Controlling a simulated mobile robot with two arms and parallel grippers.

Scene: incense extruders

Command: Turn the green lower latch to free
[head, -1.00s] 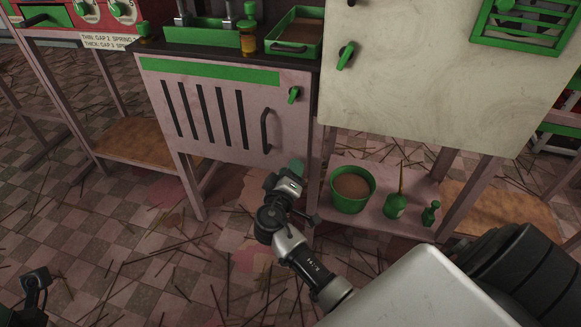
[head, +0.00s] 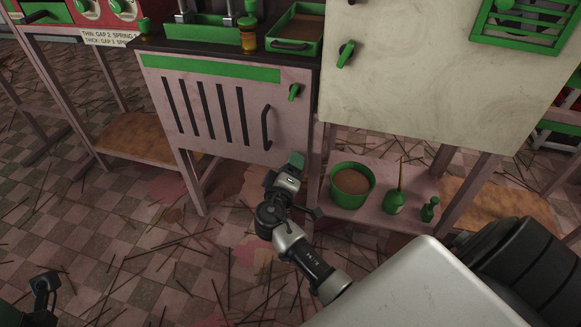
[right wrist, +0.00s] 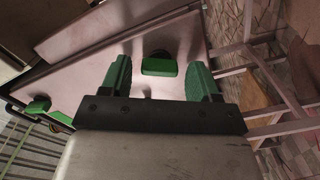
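My right gripper (head: 296,160) is at the lower right corner of the pink cabinet door (head: 203,115). In the right wrist view its two green fingers (right wrist: 160,80) are open, one on each side of a small green latch (right wrist: 158,65). A gap shows between the latch and each finger, and nothing is held. In the head view the gripper covers that lower latch. A green upper latch (head: 294,91) sits higher on the same door, beside the dark handle (head: 266,128). Part of my left arm and gripper (head: 45,283) shows at the lower left edge; its fingers are not clear.
A cream panel (head: 430,85) with another green latch (head: 346,54) stands to the right. Dark sticks lie on the checkered floor. The floor before the cabinet is otherwise open.

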